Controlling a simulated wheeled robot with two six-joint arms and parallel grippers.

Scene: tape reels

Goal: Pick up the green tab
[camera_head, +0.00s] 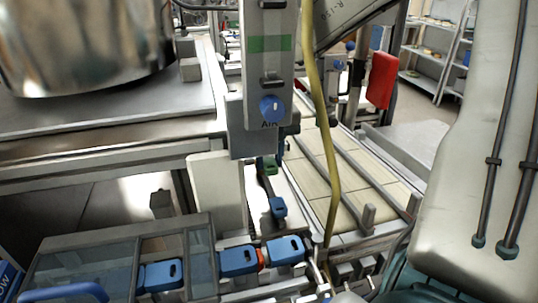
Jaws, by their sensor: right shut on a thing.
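A small green tab (270,165) shows in the head view on a dark strip in the middle, just below the grey control box. A blue tab (278,207) sits at the near end of that strip. My right arm comes in from the right. Its gripper (319,272) is low in the middle, partly out of clear sight, close to the right end of a blue tab (285,250). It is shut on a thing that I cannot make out. The gripper is apart from the green tab, which is farther up the picture. My left gripper is not in view.
A grey control box (268,75) with a blue knob hangs above the strip. A yellow hose (322,130) runs down beside it. A glass-topped case (110,262) stands at lower left, and a large metal drum (85,40) above. A conveyor (345,180) lies right of the strip.

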